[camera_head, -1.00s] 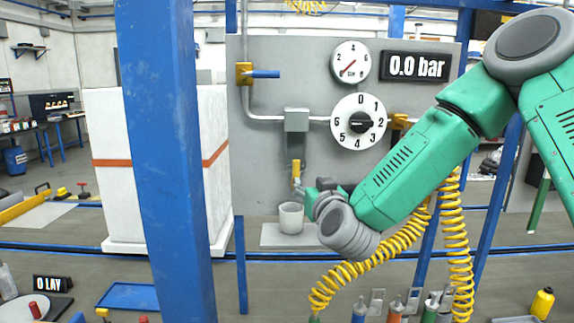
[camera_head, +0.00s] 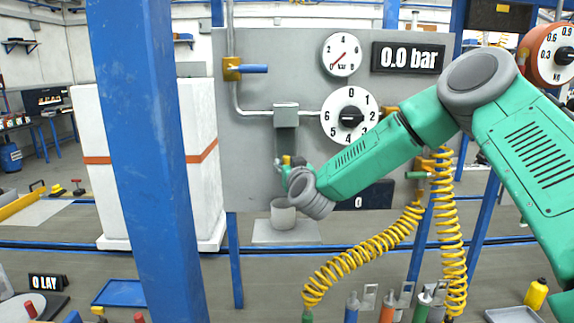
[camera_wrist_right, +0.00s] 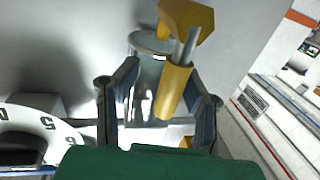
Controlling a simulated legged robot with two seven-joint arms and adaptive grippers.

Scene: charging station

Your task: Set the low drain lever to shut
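The low drain lever (camera_wrist_right: 172,92) is a yellow bar on a yellow block (camera_wrist_right: 186,20) in the right wrist view. In that view my right gripper (camera_wrist_right: 160,85) is open, one finger on each side of the lever. I cannot tell whether either finger touches it. In the head view the right gripper (camera_head: 286,168) is at the drain below the grey box and hides most of the lever. A small yellow part (camera_head: 287,160) shows there. My left gripper is not in view.
A grey cup (camera_head: 283,213) stands below the drain on a flat plate (camera_head: 270,238). A blue-handled valve (camera_head: 252,69) and a numbered dial (camera_head: 349,115) are on the panel. The display (camera_head: 408,58) reads 0.0 bar. A blue post (camera_head: 150,160) stands at left.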

